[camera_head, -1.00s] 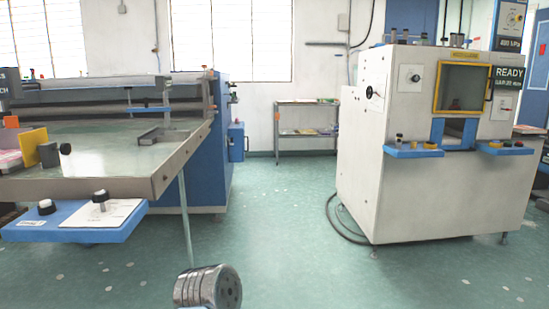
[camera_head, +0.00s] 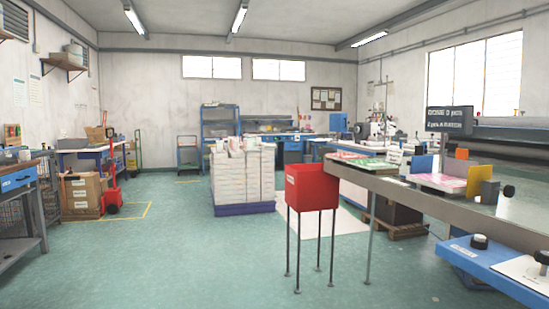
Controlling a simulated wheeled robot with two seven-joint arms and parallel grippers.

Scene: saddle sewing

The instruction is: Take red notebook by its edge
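I cannot make out a red notebook for certain. Flat pink and white printed items (camera_head: 441,184) lie on the long machine table at the right, beside an orange-yellow upright plate (camera_head: 480,181). Green and reddish flat items (camera_head: 362,162) lie farther along, towards the table's left end; they are too small to identify. Neither of my grippers is in view.
A red box on thin legs (camera_head: 312,187) stands at the table's left end. A stack of white paper on a blue pallet (camera_head: 242,177) stands mid-room. A red hand truck (camera_head: 111,185) and cartons (camera_head: 82,192) are at left. Green floor (camera_head: 200,255) in front is clear.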

